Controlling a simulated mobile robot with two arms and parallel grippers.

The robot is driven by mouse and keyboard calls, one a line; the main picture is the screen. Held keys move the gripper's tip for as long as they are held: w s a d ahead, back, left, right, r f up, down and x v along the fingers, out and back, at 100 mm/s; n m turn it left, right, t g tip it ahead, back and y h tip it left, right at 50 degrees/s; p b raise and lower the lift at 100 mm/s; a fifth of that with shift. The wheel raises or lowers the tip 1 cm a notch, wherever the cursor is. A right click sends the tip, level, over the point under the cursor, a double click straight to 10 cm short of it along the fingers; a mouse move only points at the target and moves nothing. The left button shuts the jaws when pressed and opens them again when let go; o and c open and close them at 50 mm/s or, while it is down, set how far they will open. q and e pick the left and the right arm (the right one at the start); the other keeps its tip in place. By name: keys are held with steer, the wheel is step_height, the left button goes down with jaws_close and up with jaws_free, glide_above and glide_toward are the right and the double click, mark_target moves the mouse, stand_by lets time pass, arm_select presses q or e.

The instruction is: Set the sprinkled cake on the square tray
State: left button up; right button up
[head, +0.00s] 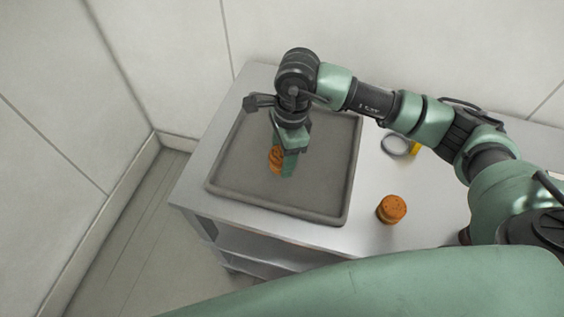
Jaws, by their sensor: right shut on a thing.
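The square tray (233,181) is a dark grey, shallow, raised-rim tray on the light worktop. My right gripper (285,164) points down over the middle of the tray. It is shut on a small round orange-brown cake (274,158) with darker marks, which looks like the sprinkled cake. The fingers hide part of this cake. I cannot tell whether its underside touches the tray floor. My left gripper is not in view.
Another round orange-brown cake (391,208), with small specks on top, stands on the worktop (352,236) right of the tray. A grey ring-shaped item (395,145) and a yellow thing (416,148) lie behind it, partly under my right arm. Walls stand behind and left.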

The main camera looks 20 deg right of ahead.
step_height(320, 180, down, 4)
steer(key=shift+f+p, duration=0.25)
steer(key=shift+p, duration=0.35)
steer(key=shift+f, duration=0.25)
steer(key=shift+f+b, duration=0.2)
steer(key=shift+b, duration=0.15)
steer(key=o, duration=0.9)
steer(key=shift+r, duration=0.1)
steer(key=shift+r, duration=0.1)
